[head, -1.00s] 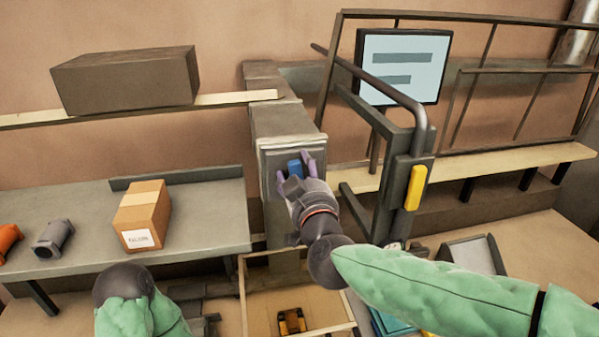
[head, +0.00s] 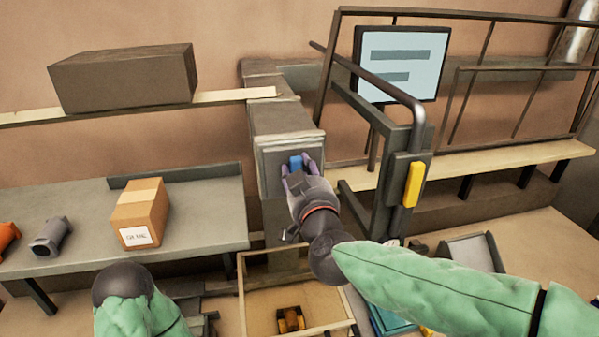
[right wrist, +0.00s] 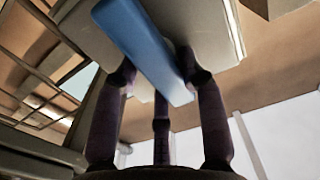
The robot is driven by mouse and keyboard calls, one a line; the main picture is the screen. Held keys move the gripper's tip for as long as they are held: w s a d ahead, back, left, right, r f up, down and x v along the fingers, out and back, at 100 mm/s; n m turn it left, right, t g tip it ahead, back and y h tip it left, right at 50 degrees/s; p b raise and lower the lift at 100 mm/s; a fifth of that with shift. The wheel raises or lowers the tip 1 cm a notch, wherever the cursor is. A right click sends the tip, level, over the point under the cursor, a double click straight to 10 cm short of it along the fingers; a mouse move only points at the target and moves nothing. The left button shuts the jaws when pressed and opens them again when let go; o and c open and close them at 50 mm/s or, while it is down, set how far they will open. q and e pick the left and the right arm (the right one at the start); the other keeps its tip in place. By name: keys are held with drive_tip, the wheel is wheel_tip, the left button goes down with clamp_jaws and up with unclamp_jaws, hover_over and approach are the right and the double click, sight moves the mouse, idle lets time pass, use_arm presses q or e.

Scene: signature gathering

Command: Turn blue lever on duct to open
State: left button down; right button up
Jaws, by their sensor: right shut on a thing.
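The blue lever (head: 296,163) is on the front face of the grey duct (head: 286,118), in the middle of the head view. My right gripper (head: 300,172) is at the lever with its purple fingers on either side of it, shut on it. In the right wrist view the lever (right wrist: 142,50) is a long blue bar running diagonally, and the dark fingers (right wrist: 160,85) reach up to its lower end. My left arm shows at the lower left of the head view, but its gripper is out of sight.
A metal frame with a screen (head: 396,63) and a yellow handle (head: 413,184) stands right of the duct. A cardboard box (head: 140,213) sits on the grey bench (head: 209,218) at left. A dark box (head: 124,79) rests on the shelf above. A wooden crate (head: 242,300) is below.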

drive_tip(key=shift+r, duration=0.2)
drive_tip(key=o, duration=1.1)
drive_tip(key=shift+a, duration=0.1)
use_arm(q)
drive_tip(key=shift+a, duration=0.15)
use_arm(e)
drive_tip(key=shift+w+a+f, duration=0.1)
drive_tip(key=shift+s, duration=0.35)
drive_tip(key=s+d, duration=0.2)
drive_tip(key=s, duration=0.9)
drive_tip(key=shift+d, duration=0.2)
